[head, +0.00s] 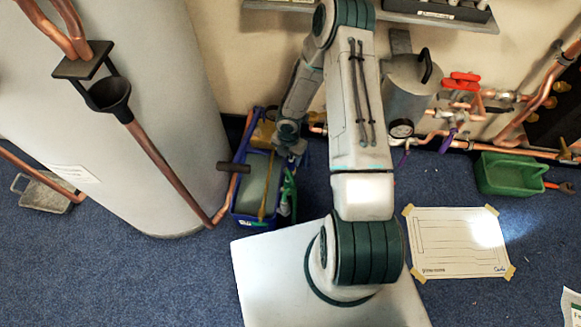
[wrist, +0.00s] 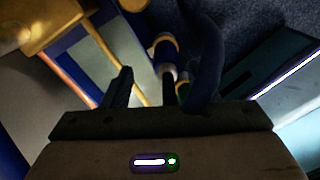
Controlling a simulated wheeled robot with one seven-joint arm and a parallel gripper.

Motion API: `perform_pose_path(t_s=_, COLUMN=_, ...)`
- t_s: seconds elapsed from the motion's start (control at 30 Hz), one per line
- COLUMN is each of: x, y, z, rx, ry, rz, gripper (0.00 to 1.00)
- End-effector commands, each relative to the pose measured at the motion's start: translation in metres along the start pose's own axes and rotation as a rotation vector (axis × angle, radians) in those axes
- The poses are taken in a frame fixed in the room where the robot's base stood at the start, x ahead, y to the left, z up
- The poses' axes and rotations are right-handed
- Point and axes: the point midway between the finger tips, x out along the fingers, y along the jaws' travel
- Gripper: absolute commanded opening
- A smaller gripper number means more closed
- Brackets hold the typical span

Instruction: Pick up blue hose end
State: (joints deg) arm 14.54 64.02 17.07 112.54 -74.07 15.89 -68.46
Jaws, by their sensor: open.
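In the wrist view, my gripper (wrist: 163,78) is open, with dark fingers reaching up from the bottom. A short bluish piece with brass-coloured rings (wrist: 165,50) lies just ahead of and between the fingers; it looks like the blue hose end, though dim light leaves this uncertain. A curved dark-blue shape by the right finger may be part of the hose. I cannot tell whether either finger touches it. In the head view, my gripper (head: 290,140) is over the back of a blue crate (head: 240,214). I cannot make out the hose end there.
A large pale cylinder (head: 140,130) with copper pipes stands left of the crate. Green-handled (head: 289,190) and yellow (head: 263,134) items sit at the crate. A grey tank with a gauge (head: 402,128), red valve (head: 460,82) and green box (head: 510,175) are right. Carpet at lower left is clear.

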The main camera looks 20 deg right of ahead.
Motion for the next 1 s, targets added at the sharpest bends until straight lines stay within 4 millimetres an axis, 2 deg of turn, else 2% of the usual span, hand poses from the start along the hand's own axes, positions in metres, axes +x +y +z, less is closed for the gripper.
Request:
perform_pose_path(t_s=0.13, x=0.011, y=-0.002, z=0.000, rx=0.001, ry=0.000, rz=-0.001, gripper=0.54)
perform_pose_path(t_s=0.43, x=0.051, y=-0.007, z=0.001, rx=0.000, ry=0.000, rz=0.000, gripper=0.54)
perform_pose_path(t_s=0.77, x=0.054, y=-0.007, z=0.001, rx=0.001, ry=-0.001, rz=0.000, gripper=0.54)
perform_pose_path(t_s=0.93, x=0.054, y=-0.007, z=0.001, rx=0.001, ry=-0.001, rz=0.000, gripper=0.07)
perform_pose_path(t_s=1.0, x=0.054, y=-0.007, z=0.001, rx=0.001, ry=-0.001, rz=0.000, gripper=0.07)
